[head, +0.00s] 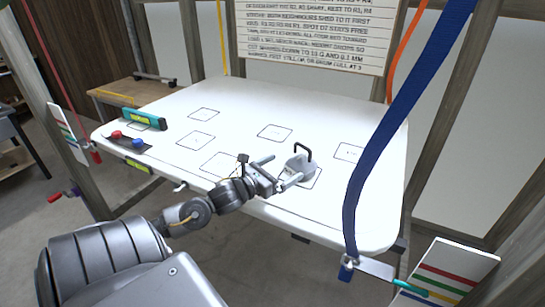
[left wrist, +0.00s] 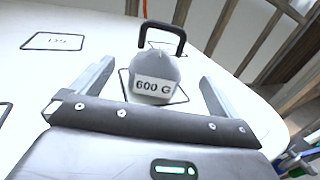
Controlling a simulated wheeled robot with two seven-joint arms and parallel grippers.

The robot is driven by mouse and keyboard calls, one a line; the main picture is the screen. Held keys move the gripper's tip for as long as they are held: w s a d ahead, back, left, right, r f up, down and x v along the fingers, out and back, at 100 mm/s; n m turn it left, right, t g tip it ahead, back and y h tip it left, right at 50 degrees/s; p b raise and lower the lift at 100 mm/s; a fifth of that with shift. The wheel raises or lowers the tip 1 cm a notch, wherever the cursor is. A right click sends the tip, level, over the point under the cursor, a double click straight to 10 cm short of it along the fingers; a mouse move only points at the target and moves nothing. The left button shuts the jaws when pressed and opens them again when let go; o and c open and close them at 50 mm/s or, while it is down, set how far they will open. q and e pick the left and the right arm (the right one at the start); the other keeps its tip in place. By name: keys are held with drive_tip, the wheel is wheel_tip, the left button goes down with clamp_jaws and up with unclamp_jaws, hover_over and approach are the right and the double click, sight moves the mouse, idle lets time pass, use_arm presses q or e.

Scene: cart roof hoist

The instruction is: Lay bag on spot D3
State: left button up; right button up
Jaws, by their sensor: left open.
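The bag (head: 301,166) is a grey weight with a black loop handle, marked "600 G" in the left wrist view (left wrist: 154,86). It stands upright on an outlined spot near the front right of the white board (head: 240,105). My left gripper (head: 278,171) is open in front of the bag, its fingers pointing at it; in the left wrist view the bag shows between and beyond the fingertips, apart from both. Other outlined spots, such as one at the middle (head: 275,132) and one at the right (head: 348,152), look empty; their labels are too small to read. My right gripper is out of view.
A wide blue strap (head: 385,125) hangs at the front right. A text sign (head: 315,35) stands behind. The board's middle is clear.

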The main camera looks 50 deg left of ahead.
use_arm(q)
drive_tip(key=shift+s+a, duration=0.1)
drive_tip(key=shift+s, duration=1.4)
drive_tip(key=shift+w, duration=0.1)
